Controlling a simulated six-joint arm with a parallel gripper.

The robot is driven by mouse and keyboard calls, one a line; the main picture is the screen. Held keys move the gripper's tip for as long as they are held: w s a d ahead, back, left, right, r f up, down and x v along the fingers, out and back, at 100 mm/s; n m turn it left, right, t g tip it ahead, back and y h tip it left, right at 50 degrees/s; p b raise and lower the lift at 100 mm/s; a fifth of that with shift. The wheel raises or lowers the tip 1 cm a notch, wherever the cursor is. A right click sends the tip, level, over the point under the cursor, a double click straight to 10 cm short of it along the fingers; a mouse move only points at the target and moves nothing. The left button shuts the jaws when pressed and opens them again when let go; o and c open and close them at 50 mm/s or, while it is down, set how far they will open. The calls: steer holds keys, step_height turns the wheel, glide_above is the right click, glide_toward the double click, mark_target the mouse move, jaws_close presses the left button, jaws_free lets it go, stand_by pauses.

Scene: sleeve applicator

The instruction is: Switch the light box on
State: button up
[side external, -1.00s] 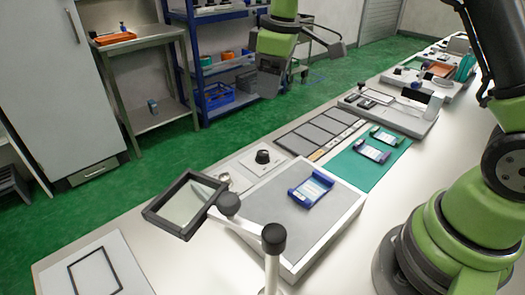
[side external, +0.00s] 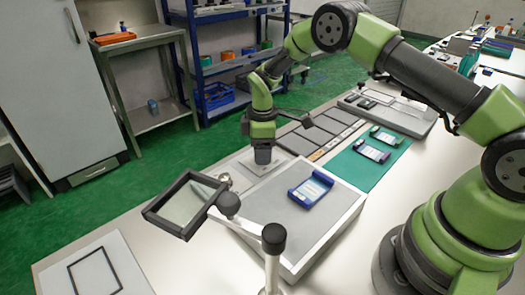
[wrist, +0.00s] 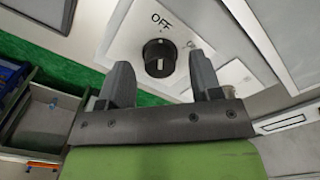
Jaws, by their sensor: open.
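The light box (side external: 290,228) has a grey, unlit-looking top with a pale rim, and a blue-framed slide carrier (side external: 311,189) lies on it. A black round knob (wrist: 159,57) stands on a white plate (wrist: 205,35) beside the box, with "OFF" printed near it. A small light mark shows on the knob. My gripper (wrist: 161,72) is open, pointing down, with its two fingers on either side of the knob in the wrist view. I cannot tell whether they touch it. In the side view my gripper (side external: 263,155) hides the knob.
A framed magnifier (side external: 187,203) on a jointed stand is in front of the box. A green mat (side external: 365,165) with two more carriers lies to the right. Grey panels (side external: 320,132) lie behind. A white board with a black outline (side external: 95,272) is at the front left.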

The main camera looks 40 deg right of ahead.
steer(key=shift+f, duration=0.5)
steer(key=shift+c, duration=0.2)
steer(key=c, duration=0.9)
steer(key=shift+m, duration=0.3)
steer(key=m, duration=1)
steer(key=shift+m, duration=1.6)
